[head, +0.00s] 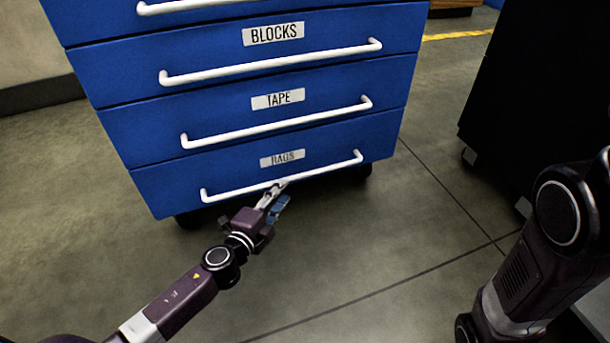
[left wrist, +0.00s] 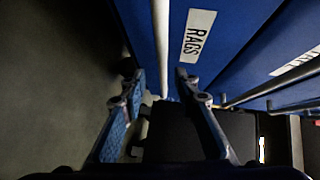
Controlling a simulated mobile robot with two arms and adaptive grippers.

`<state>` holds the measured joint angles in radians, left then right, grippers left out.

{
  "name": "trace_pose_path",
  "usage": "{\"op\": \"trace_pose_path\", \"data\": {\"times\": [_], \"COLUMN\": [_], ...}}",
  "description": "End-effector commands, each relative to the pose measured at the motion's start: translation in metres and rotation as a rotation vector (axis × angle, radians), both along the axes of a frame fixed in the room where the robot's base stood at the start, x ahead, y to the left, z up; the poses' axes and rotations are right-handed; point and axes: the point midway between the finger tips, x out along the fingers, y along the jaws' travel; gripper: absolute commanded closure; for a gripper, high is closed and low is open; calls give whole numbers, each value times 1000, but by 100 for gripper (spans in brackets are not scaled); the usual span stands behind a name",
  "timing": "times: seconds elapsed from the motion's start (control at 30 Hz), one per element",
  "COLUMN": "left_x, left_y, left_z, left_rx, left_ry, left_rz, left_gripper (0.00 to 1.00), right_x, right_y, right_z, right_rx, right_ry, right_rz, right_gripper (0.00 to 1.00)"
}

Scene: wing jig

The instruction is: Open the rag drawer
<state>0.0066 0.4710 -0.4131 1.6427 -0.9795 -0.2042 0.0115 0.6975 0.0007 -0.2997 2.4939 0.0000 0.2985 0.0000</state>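The rag drawer (head: 165,192) is the lowest blue drawer of the cabinet, with a RAGS label and a long white bar handle (head: 325,171). It looks shut, with its front flush with the drawers above. My left gripper (head: 276,190) is at the middle of this handle. In the left wrist view, the fingers of my left gripper (left wrist: 160,85) are spread apart, with the white handle (left wrist: 160,40) running between them. The RAGS label (left wrist: 198,36) shows to the right of the handle. Contact with the handle cannot be made out. My right gripper is out of view.
Above are the TAPE drawer (head: 330,105) and the BLOCKS drawer (head: 340,42), both shut, with similar white handles. A black wheeled cabinet (head: 505,95) stands at the right. The concrete floor (head: 400,230) before the drawers is clear apart from my arms.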

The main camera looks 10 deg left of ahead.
Motion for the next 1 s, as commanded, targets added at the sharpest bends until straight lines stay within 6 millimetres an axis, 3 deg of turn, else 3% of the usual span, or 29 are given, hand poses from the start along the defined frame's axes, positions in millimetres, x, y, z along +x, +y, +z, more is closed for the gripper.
{"op": "trace_pose_path", "data": {"times": [0.17,0.6,1.0], "left_x": [11,67,76], "left_y": [-3,-14,-16], "left_z": [-1,-11,-11], "left_rx": [4,3,2], "left_ry": [-6,-5,-3], "left_rz": [-4,-2,-2], "left_gripper": [71,71,71], "right_x": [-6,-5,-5], "right_y": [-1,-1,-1], "right_z": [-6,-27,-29], "right_rx": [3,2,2], "right_ry": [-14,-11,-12], "right_rz": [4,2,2], "right_gripper": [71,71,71]}}
